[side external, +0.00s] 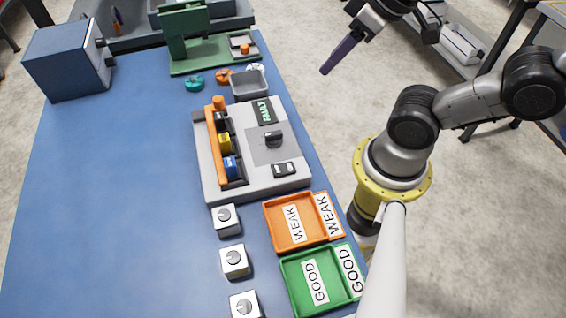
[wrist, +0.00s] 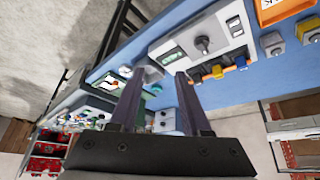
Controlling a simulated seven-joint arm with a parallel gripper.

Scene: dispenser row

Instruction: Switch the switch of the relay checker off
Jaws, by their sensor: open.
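The relay checker (side external: 205,175) is a grey box on the blue bench, with a green display (side external: 264,111) reading FAULT. Its face carries a black knob (side external: 273,139) and a small black two-part rocker switch (side external: 284,169). Which way the rocker is tipped is too small to tell. Black, yellow and blue relays sit in slots beside an orange bar. My gripper (side external: 326,69) hangs over the floor, off the bench's right edge, apart from the checker. In the wrist view my gripper (wrist: 159,72) is open and empty, with the checker's knob (wrist: 203,45) beyond the fingers.
An orange WEAK tray (side external: 270,225) and a green GOOD tray (side external: 290,278) lie in front of the checker, beside several small dial boxes (side external: 234,261). A grey bin (side external: 249,85) and a green stand (side external: 180,50) are behind it.

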